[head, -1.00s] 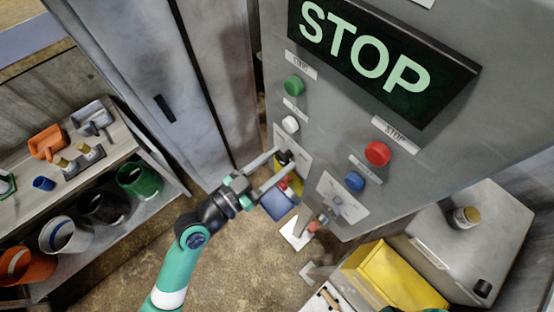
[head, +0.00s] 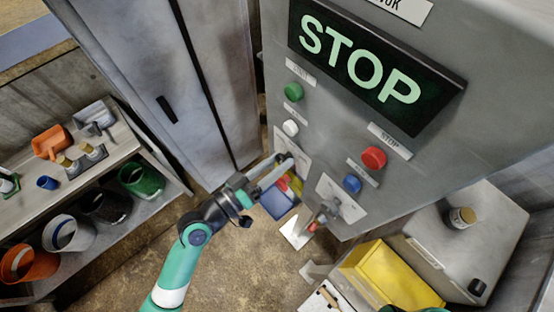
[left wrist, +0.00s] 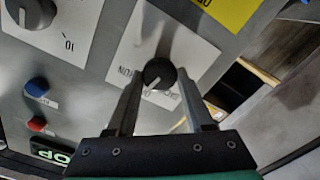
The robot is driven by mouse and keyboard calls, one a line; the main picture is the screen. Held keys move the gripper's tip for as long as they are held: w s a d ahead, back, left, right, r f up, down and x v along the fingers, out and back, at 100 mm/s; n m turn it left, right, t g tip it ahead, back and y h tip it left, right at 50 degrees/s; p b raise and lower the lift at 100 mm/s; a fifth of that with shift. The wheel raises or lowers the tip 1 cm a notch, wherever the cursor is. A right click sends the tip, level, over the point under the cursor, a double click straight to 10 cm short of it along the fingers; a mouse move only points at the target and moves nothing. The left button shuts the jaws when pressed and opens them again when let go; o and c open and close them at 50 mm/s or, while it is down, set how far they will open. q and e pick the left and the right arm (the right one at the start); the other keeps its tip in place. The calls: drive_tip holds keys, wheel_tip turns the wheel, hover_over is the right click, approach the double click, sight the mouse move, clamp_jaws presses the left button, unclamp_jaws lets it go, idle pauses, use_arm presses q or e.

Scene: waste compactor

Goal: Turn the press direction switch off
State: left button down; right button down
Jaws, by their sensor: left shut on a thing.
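The press direction switch shows in the left wrist view as a round black knob (left wrist: 160,74) with a white pointer line, on a white label plate (left wrist: 133,52). The line points down and to the left in that view. My left gripper (left wrist: 161,88) is shut on this knob, with one finger on each side. In the head view, my left gripper (head: 284,164) reaches the lower left of the grey control panel (head: 345,140), and its fingers mostly hide the knob there.
The panel carries a lit STOP display (head: 372,65), a green button (head: 294,91), a white button (head: 290,127), a red button (head: 373,157) and a blue button (head: 352,184). Another black knob (left wrist: 30,12) is beside the held one. A yellow bin (head: 383,275) stands at lower right.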

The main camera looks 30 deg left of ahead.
use_arm(q)
drive_tip(key=shift+n+p, duration=0.3)
drive_tip(key=shift+n, duration=1)
drive_tip(key=shift+c, duration=1.5)
unclamp_jaws()
drive_tip(key=b+v, duration=0.3)
drive_tip(key=v, duration=0.8)
drive_tip(key=shift+s, duration=0.3)
